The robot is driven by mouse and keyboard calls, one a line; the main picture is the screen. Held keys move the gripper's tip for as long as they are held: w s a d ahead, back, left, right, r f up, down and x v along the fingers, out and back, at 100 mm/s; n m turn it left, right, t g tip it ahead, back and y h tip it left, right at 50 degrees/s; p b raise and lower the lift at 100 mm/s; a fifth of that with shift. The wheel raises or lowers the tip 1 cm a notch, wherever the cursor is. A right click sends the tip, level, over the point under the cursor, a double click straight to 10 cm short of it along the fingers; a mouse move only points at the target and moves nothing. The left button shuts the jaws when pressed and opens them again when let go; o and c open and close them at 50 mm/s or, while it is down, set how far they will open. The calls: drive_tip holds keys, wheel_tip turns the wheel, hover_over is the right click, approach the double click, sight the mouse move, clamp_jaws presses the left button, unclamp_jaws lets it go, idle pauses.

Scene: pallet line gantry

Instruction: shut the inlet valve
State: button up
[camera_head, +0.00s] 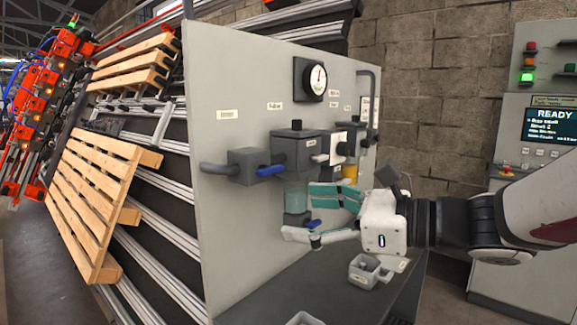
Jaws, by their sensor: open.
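A dark grey valve block (248,166) is on the left of the upright grey panel, with a pipe entering from its left. Its blue lever (271,170) lies about level, pointing right. The label above it is too small to read, so I cannot confirm it is the inlet valve. My gripper (301,213) is open, in front of the panel, lower and to the right of the blue lever and apart from it. Its teal-padded fingers are spread around the view of a clear bowl (296,194) under a dark unit. I cannot tell whether they touch it.
A gauge (315,78), several dark units and a yellowish bowl (349,171) are on the panel (222,90). A small grey tray (364,272) sits on the dark bench (300,285) below. Wooden pallets (92,195) stand left; a control cabinet (515,245) reads READY at right.

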sight(274, 171)
drive_tip(key=w+d+r+m+t+p, duration=0.1)
drive_tip(key=w+d+r+m+t, duration=0.3)
drive_tip(key=w, duration=0.3)
drive_tip(key=shift+m+h, duration=0.4)
drive_tip(key=x, duration=0.4)
drive_tip(key=f+x, duration=0.1)
drive_tip(key=x, duration=0.8)
drive_tip(key=shift+s+a+f, duration=0.15)
drive_tip(key=shift+a+f, duration=0.2)
drive_tip(key=shift+a, duration=0.3)
drive_tip(key=shift+c, duration=0.6)
drive_tip(key=c, duration=1.1)
